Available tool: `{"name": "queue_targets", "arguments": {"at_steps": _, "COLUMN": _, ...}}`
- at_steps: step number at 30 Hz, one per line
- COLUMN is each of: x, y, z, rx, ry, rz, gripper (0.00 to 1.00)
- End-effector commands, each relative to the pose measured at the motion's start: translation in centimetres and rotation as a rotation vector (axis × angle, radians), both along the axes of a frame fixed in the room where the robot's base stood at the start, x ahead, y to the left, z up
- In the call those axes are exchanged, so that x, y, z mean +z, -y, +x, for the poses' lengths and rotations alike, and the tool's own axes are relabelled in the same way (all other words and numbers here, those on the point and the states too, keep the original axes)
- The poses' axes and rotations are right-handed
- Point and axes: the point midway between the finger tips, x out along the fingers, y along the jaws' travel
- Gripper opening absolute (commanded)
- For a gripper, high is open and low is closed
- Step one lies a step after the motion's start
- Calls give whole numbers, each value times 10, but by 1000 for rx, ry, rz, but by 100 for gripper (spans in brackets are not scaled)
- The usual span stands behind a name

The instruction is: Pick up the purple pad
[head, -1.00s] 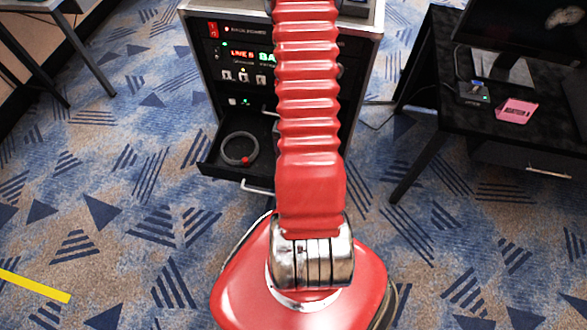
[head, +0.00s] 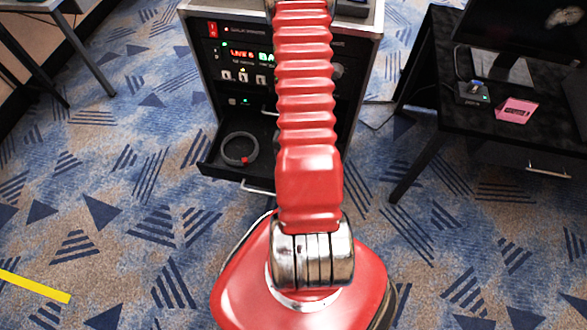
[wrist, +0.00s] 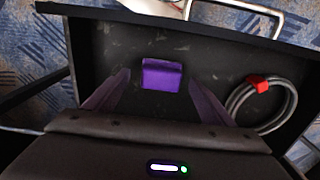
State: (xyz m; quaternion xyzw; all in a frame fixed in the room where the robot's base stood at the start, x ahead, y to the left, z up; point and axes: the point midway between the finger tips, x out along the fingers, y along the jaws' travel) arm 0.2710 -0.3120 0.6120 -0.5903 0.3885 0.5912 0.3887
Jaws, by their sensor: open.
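The purple pad (wrist: 161,76) lies on the floor of an open black drawer (wrist: 225,50) in the wrist view. In the head view my red arm hides the spot where it lies. My gripper (wrist: 160,84) is open in the wrist view, with one dark purple finger to the left of the pad and one to the right. The fingers appear apart from the pad, and nothing is held. I cannot tell how high they are above the drawer floor. My gripper is not visible in the head view.
A grey cable coil with a red clip (wrist: 258,85) lies in the drawer, right of the pad; it also shows in the head view (head: 239,149). The rack (head: 205,70) stands above the drawer. A pink pad (head: 516,108) lies on the black table (head: 445,75) at right.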

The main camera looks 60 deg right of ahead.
Motion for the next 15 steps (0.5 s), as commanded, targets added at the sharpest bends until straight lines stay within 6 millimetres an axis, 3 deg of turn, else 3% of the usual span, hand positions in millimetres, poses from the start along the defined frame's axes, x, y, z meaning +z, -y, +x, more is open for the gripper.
{"name": "queue_targets", "arguments": {"at_steps": 6, "x": -21, "y": 0, "z": 0, "rx": 0, "ry": -1, "rz": 1, "gripper": 77}}
{"name": "queue_targets", "arguments": {"at_steps": 15, "x": -26, "y": 0, "z": 1, "rx": 0, "ry": 1, "rz": -2, "gripper": 77}}
